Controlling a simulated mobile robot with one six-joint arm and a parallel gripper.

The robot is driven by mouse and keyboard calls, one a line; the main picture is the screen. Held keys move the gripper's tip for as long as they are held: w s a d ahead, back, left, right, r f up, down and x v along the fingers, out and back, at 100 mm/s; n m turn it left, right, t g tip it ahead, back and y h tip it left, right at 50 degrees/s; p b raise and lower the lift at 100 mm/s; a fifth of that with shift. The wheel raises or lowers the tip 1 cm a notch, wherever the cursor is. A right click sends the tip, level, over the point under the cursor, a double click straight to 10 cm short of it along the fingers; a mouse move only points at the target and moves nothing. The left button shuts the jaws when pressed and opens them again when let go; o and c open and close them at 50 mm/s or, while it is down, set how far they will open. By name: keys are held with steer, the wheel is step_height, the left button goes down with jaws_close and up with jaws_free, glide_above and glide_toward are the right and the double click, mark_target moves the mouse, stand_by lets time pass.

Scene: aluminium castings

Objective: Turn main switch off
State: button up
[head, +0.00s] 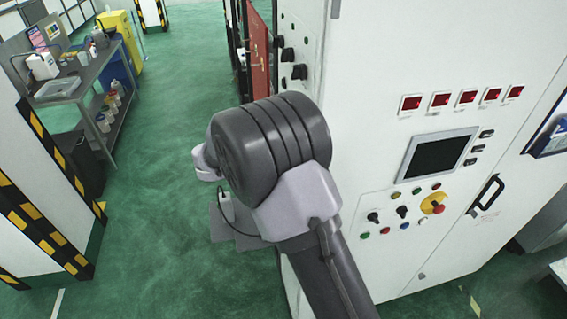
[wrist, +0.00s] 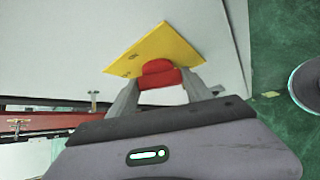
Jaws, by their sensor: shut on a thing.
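The main switch shows in the wrist view as a red handle (wrist: 159,72) on a yellow plate (wrist: 165,43) fixed to a pale cabinet wall. My gripper (wrist: 160,84) has one finger on each side of the red handle and is shut on it. The lettering on the plate is too small to read, so the switch position cannot be told. In the head view my arm hides the gripper and the switch beside the white cabinet (head: 400,60).
Green floor is free to the left, before a workbench (head: 75,85) and a striped pillar (head: 45,145).

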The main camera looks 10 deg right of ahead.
stand_by(0.4)
steer(key=o, duration=1.4)
steer(key=shift+c, duration=0.2)
steer(key=shift+a, duration=0.1)
steer(key=v, duration=1.7)
steer(key=shift+r, duration=0.2)
